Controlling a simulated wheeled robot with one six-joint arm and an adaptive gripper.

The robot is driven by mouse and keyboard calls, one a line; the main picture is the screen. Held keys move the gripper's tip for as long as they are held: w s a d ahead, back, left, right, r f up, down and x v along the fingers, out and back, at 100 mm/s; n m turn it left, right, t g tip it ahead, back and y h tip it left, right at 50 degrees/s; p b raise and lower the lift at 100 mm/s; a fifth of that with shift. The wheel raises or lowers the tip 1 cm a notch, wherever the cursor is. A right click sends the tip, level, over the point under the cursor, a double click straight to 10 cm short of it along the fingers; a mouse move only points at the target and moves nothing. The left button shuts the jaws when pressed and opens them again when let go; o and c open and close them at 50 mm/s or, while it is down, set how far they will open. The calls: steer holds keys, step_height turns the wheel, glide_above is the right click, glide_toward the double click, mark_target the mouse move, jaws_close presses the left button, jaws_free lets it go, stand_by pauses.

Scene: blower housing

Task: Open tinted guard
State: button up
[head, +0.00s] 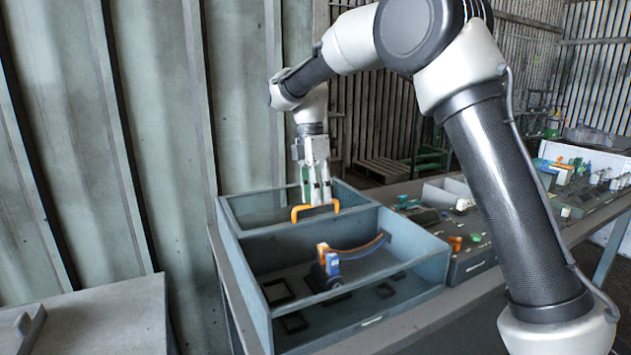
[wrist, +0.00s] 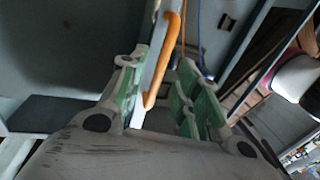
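The blower housing (head: 258,290) is an open-topped blue-grey box on the bench. What looks like the tinted guard (head: 262,207) is a dark see-through panel across its rear section. An orange handle (head: 301,213) stands at the guard's front edge. My gripper (head: 317,197) points down at this handle from above. In the wrist view, my gripper (wrist: 167,85) has its green-padded fingers apart, with the orange handle (wrist: 166,60) between them, nearer the left finger. I see a gap to the right finger. I cannot tell whether the left finger touches the handle.
In the housing's front section lie a curved orange-brown part (head: 355,252), a blue block (head: 332,264) and dark square frames (head: 278,291). Trays with small coloured parts (head: 470,242) stand to the right. A corrugated wall (head: 150,120) is at the left.

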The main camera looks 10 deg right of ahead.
step_height(320, 180, up, 11)
steer(key=w, duration=0.2)
steer(key=shift+a+r, duration=0.2)
steer(key=shift+a, duration=0.2)
steer(key=shift+w, duration=0.1)
steer(key=s+d+f+m+t, duration=0.1)
steer(key=s+d+f+m, duration=0.25)
steer(key=f+m, duration=0.5)
steer(key=s+d+m+t, duration=0.2)
steer(key=s+d+m, duration=0.4)
steer(key=s+d, duration=0.6)
steer(key=s+d+m+t, duration=0.3)
steer(key=s+d+m, duration=0.4)
steer(key=s+d, duration=0.5)
steer(key=shift+s+d+r+y, duration=0.3)
steer(key=shift+s+d+y, duration=0.1)
steer(key=shift+s, duration=2.35)
